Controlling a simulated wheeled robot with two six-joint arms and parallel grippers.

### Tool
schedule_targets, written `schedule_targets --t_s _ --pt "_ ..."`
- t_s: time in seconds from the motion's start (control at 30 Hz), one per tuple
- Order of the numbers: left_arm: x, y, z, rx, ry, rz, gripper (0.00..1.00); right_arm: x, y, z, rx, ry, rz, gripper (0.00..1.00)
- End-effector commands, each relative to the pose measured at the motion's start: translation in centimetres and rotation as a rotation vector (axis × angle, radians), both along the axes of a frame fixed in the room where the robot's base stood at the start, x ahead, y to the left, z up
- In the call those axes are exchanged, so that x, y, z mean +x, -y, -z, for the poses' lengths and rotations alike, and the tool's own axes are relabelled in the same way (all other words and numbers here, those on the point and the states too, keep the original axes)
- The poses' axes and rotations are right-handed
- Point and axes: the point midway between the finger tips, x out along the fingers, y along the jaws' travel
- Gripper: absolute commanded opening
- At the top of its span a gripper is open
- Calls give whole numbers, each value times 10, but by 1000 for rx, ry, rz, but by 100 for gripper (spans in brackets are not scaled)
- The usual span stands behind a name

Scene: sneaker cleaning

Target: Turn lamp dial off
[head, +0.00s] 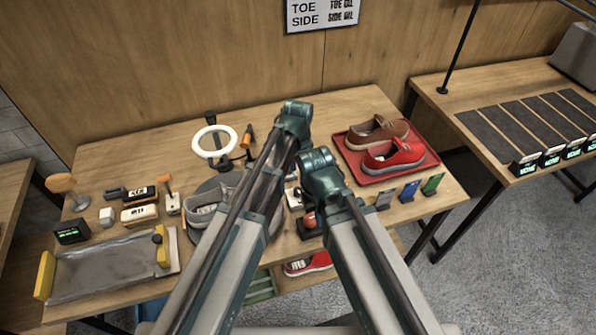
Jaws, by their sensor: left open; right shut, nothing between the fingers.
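The lamp's white ring (214,142) stands upright at the back of the table, lit, on a dark stand. A small black box with a red-orange knob (309,220) sits near the middle of the table, partly hidden by my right arm; I cannot tell whether this is the lamp dial. My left arm reaches up past the middle of the table and my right arm ends lower, to its right. Their teal joints show, but the fingers of both grippers are hidden, so I see neither gripper touching anything.
A grey shoe (203,213) is on a round dark mat, partly behind my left arm. A red tray (425,165) holds a brown and a red shoe at right. A grey tray (110,270) with yellow ends, brushes and small boxes fill the left. Three coloured cards (410,190) stand at the right edge.

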Motion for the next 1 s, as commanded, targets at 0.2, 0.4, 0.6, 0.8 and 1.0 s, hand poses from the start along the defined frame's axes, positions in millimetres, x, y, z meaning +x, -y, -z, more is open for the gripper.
schedule_targets --t_s 0.2,0.4,0.6,0.8,1.0 --pt "0 0 -42 0 0 0 70 0 0 -42 0 0 -1 0" --pt "0 0 -57 0 0 0 70 0 0 -57 0 0 1 0" --pt "0 0 -56 0 0 0 70 0 0 -56 1 0 1 0" --pt "0 0 -56 0 0 0 70 0 0 -56 0 0 1 0" --pt "-2 -3 -56 0 1 -13 70 0 0 -56 0 0 1 0"
